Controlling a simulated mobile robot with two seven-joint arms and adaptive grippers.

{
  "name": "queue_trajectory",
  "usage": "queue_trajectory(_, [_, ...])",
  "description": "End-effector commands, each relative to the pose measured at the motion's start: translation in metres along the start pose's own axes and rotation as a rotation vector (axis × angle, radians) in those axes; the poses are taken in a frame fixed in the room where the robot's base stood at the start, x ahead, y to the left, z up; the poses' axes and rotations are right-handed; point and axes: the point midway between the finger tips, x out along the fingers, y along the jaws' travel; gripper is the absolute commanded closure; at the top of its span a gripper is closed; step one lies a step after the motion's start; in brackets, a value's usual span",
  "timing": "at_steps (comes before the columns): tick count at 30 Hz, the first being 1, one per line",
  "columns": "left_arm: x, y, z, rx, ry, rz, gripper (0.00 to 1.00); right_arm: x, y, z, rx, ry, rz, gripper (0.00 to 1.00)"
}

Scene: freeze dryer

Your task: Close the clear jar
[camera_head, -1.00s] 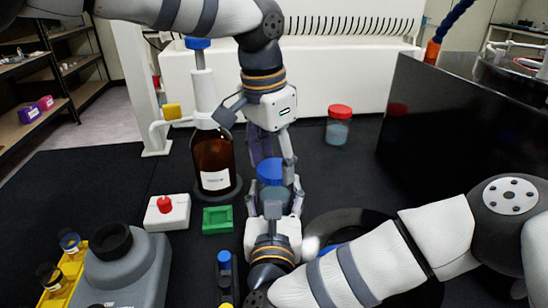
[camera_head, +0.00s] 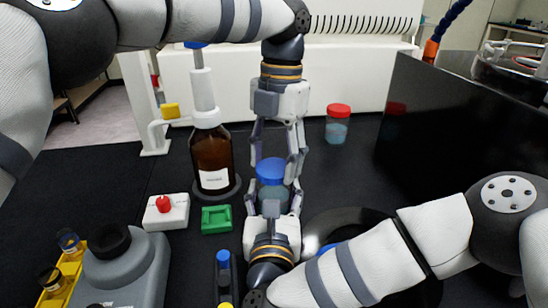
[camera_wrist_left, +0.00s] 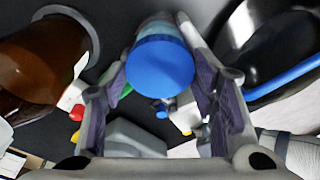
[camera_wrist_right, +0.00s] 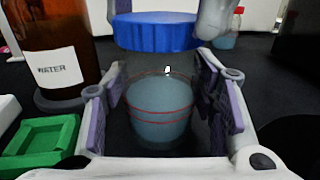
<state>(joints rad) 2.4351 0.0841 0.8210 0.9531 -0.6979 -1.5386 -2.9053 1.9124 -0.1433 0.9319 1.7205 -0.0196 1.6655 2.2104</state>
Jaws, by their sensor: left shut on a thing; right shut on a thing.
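The clear jar (camera_head: 272,196) with bluish contents stands upright between the fingers of my right gripper (camera_head: 273,205), which is shut on its sides; the right wrist view shows the jar body (camera_wrist_right: 160,112). The blue lid (camera_head: 271,171) is level above the jar, between the fingertips of my left gripper (camera_head: 276,165), which reaches down from above and is shut on it. The lid also shows in the left wrist view (camera_wrist_left: 160,66) and the right wrist view (camera_wrist_right: 157,33). I cannot tell whether the lid touches the jar rim.
A brown bottle (camera_head: 211,155) stands left of the jar, near a green holder (camera_head: 216,219) and a white box with a red knob (camera_head: 166,213). A red-capped jar (camera_head: 338,124) stands behind right. A grey device (camera_head: 122,272) is front left. A black housing (camera_head: 450,130) is right.

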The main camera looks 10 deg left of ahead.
Motion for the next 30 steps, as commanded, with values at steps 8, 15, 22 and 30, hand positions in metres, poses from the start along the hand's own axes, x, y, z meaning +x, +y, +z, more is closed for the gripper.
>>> queue_trajectory(8, [-0.001,0.0,0.0,-0.001,-0.002,-0.001,0.36,0.0,0.0,-0.001,0.0,0.002,0.0,1.0])
queue_trajectory(15, [-0.001,0.0,0.0,-0.003,-0.002,-0.001,0.27,0.0,0.0,-0.001,0.0,0.001,0.0,1.0])
queue_trajectory(22, [-0.017,0.0,-0.001,-0.005,-0.005,0.001,0.27,0.0,0.0,-0.001,0.0,0.001,0.0,1.0])
queue_trajectory(30, [-0.045,0.0,-0.005,-0.003,-0.002,0.0,0.27,0.0,0.0,-0.001,0.0,0.001,0.0,1.0])
